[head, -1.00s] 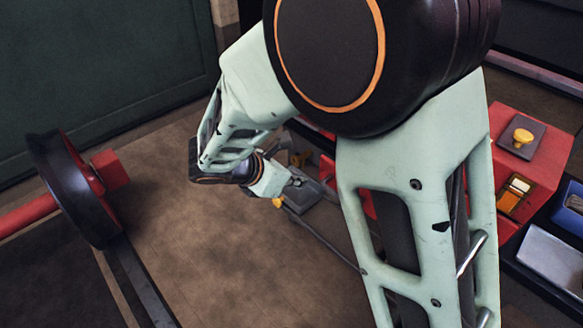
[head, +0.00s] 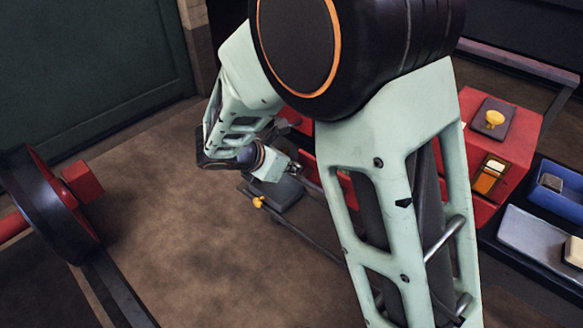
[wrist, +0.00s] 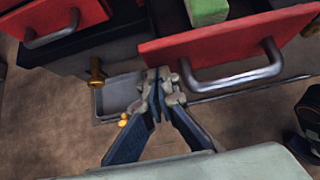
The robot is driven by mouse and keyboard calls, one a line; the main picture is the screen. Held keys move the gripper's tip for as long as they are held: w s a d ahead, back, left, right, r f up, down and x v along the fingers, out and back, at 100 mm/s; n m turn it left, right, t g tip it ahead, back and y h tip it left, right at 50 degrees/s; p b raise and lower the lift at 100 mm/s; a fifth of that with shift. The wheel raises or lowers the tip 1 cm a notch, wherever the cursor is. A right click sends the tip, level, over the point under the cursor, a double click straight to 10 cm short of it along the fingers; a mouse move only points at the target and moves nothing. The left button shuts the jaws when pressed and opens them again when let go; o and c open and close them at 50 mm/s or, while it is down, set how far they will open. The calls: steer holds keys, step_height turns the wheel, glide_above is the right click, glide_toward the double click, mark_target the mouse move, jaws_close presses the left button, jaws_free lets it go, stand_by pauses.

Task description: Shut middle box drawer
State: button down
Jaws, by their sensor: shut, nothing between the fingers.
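In the wrist view a red drawer front (wrist: 225,38) with a silver bar handle (wrist: 235,80) stands pulled out, with a green block (wrist: 207,12) behind its front. Another red drawer (wrist: 55,20) with a silver handle is at the upper left. I cannot tell for sure which is the middle one. My gripper (wrist: 158,82) is shut and empty, its tips just left of and below the right drawer's handle end. In the head view my gripper (head: 294,170) is beside the red drawers (head: 345,185), which my arm mostly hides.
A grey tray (wrist: 120,95) lies below the drawers, near a brass tap (wrist: 95,72). A pipe with a yellow fitting (head: 258,202) runs low across the floor. A black wheel (head: 45,210) stands at left. Open floor (head: 180,240) lies between.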

steer(key=w+d+p, duration=0.3)
steer(key=w+d, duration=0.6)
steer(key=w, duration=0.2)
steer(key=shift+w+r, duration=0.15)
steer(key=shift+w, duration=0.15)
steer(key=shift+d+r, duration=0.1)
